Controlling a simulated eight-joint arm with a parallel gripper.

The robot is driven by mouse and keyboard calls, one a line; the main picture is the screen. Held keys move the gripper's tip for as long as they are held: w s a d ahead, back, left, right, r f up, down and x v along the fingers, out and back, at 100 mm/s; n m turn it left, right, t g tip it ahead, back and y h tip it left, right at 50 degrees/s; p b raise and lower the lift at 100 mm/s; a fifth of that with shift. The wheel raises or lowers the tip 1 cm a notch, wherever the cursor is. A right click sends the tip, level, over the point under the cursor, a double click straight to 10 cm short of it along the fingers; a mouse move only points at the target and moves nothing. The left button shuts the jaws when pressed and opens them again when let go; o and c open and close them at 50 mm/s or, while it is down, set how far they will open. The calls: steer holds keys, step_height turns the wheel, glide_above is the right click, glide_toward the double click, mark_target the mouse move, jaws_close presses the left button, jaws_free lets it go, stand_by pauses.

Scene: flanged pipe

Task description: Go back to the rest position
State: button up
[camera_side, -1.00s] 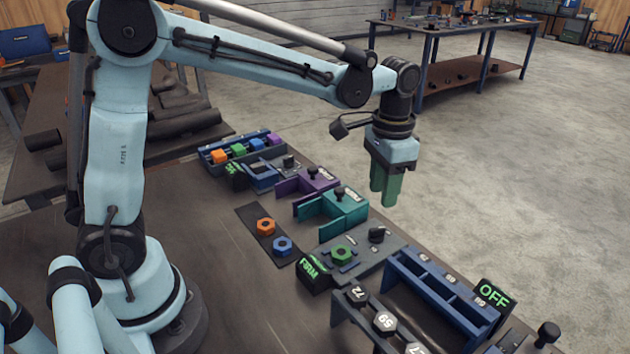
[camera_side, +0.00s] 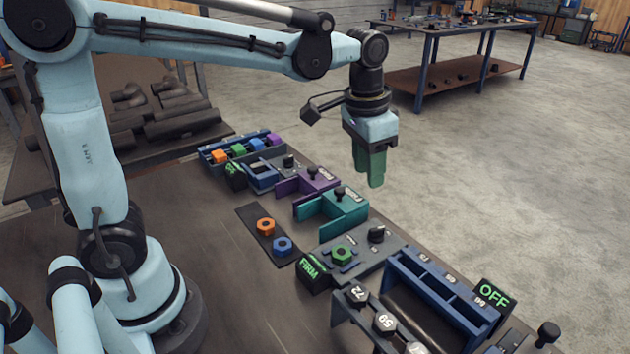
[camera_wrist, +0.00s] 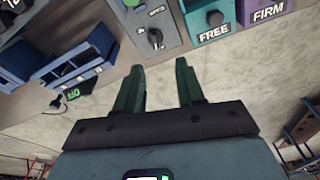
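My gripper (camera_side: 369,165) hangs from the arm with its green fingers pointing down, above and beyond the far edge of the workbench (camera_side: 200,255). In the wrist view the two fingers (camera_wrist: 160,85) stand apart with nothing between them, so it is open and empty. In the side view the fingers overlap. The teal clamp block (camera_side: 345,207) and purple clamp block (camera_side: 312,182) lie below and to the left of the fingers, apart from them.
An orange nut (camera_side: 266,226) and a blue nut (camera_side: 282,246) lie on a dark strip. A green nut (camera_side: 341,253) sits on a grey plate. Open floor lies beyond the bench.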

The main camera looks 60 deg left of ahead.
steer(key=s+a+n+t, duration=0.1)
steer(key=s+a+t, duration=0.1)
steer(key=s, duration=0.3)
steer(key=m+g, duration=0.2)
steer(key=g, duration=0.2)
glide_toward(377, 228)
step_height(377, 228, down, 9)
steer(key=shift+s+d+r, duration=0.15)
stand_by(1.2)
jaws_close()
